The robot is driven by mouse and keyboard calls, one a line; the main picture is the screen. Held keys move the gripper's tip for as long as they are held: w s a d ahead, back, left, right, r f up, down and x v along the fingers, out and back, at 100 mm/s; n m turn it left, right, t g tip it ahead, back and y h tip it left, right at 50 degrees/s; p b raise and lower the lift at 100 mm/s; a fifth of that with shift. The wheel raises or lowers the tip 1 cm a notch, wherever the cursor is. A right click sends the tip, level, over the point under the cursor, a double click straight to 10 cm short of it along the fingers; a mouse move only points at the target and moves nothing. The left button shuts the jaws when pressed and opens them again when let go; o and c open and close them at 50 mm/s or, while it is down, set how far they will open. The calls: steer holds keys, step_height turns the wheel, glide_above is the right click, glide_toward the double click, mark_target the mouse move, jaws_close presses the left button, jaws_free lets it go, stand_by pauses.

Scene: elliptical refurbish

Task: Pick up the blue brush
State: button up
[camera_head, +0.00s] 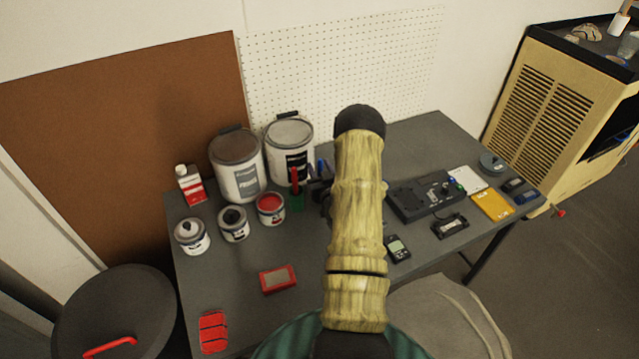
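A small upright blue thing (321,166), possibly the blue brush, shows just left of my arm near the back of the table. Most of it is hidden behind my arm and dark gripper parts. My gripper (317,190) shows only as small dark pieces at the left side of my wooden-looking arm, close to the blue thing. I cannot tell whether they touch, or whether the gripper is open or shut. A red-handled thing with a green lower part (296,188) stands just left of it.
Two large paint buckets (236,165) (289,150) stand at the table's back left, with several small cans, including an open red one (270,208), in front. A black device (424,196) lies right of my arm. The front left of the grey table (235,290) has free room.

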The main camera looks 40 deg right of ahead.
jaws_close()
steer(key=shift+r, duration=0.15)
step_height(320, 180, up, 10)
steer(key=shift+f+b, duration=0.1)
steer(key=shift+b, duration=0.45)
stand_by(0.6)
